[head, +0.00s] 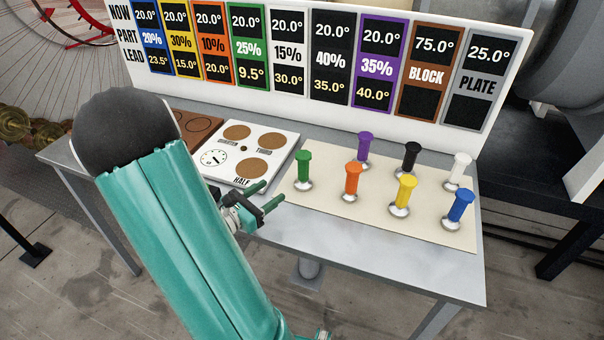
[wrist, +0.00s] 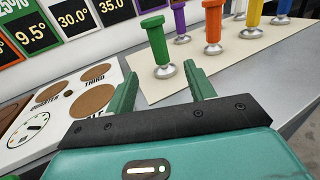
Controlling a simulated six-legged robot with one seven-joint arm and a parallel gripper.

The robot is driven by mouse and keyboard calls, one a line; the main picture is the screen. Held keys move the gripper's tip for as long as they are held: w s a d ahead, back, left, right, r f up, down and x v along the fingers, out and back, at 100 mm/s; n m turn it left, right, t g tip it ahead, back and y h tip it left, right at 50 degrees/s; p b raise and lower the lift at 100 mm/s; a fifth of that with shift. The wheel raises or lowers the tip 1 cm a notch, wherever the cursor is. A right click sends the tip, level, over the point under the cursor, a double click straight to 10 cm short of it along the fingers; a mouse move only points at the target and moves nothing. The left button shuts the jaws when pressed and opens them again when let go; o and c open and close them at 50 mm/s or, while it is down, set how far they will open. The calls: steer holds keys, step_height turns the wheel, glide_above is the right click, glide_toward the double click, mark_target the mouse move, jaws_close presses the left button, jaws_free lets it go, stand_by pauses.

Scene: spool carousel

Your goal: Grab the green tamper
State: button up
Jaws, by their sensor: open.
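The green tamper (head: 304,170) stands upright on its metal base at the left edge of a cream mat (head: 428,231). My gripper (head: 272,193) is open and empty, to the left and front of the green tamper in the head view. Its two green fingers also show in the wrist view (wrist: 166,82), apart and touching nothing.
Orange (head: 352,181), yellow (head: 404,193), blue (head: 459,206), purple (head: 365,148), black (head: 410,158) and white (head: 458,170) tampers stand on the mat. A white board with cork discs and a dial (head: 284,137) lies left. A sign panel (head: 300,106) borders the table's back.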

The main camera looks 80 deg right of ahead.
mark_target(299, 170)
steer(key=x, duration=1.4)
steer(key=shift+w+d, duration=0.1)
steer(key=shift+c, duration=0.4)
steer(key=c, duration=1.1)
